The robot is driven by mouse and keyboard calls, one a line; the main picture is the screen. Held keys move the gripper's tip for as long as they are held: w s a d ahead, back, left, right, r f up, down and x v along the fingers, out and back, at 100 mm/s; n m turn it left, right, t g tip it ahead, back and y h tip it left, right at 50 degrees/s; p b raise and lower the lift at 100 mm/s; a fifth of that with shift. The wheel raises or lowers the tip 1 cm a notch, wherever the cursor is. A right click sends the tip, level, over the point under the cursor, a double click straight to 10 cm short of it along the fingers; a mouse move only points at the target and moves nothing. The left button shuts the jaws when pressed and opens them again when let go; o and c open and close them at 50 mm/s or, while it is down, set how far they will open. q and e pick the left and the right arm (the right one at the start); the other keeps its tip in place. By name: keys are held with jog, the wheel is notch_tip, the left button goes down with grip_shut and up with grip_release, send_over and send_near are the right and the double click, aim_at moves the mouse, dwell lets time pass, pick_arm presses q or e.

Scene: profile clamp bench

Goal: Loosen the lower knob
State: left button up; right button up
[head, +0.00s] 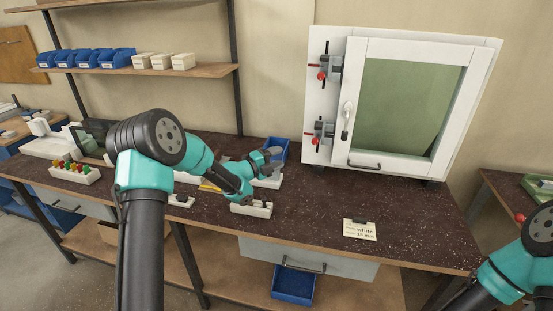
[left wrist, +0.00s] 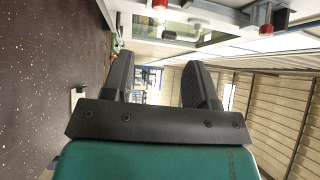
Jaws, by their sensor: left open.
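A white window frame (head: 400,42) stands upright on the bench, with two grey clamps on its left side. The lower clamp (head: 326,130) carries a red lower knob (head: 317,136); the upper clamp (head: 332,68) has a similar red knob (head: 321,76). My left gripper (head: 274,157) is low over the bench, left of the frame and apart from the lower knob. In the left wrist view its two dark fingers (left wrist: 158,72) are spread with nothing held between them. Red parts (left wrist: 279,20) show at that view's top edge; I cannot tell which knob they belong to. My right gripper is out of view.
A blue bin (head: 277,146) and a white block (head: 252,209) sit close to my left gripper. A label card (head: 360,230) lies at the bench's front. The dark bench top (head: 310,205) is clear between the gripper and the frame. A white handle (head: 346,119) juts from the sash.

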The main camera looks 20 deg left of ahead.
aim_at(313, 142)
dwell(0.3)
pick_arm(q)
jog(key=r, duration=0.1)
jog(key=r+m+g+y, duration=0.1)
jog(key=r+m+g, duration=0.1)
jog(key=r, duration=0.1)
jog(key=shift+s+a+y, duration=0.2)
jog(key=shift+s+y, duration=0.05)
jog(key=shift+y, duration=0.05)
jog(key=shift+w+d, duration=0.1)
jog(key=x, duration=1.7)
jog(key=shift+f, duration=0.1)
jog(key=shift+w, duration=0.1)
jog(key=shift+c, duration=0.4)
jog(key=c, duration=0.8)
jog(key=shift+c, duration=0.2)
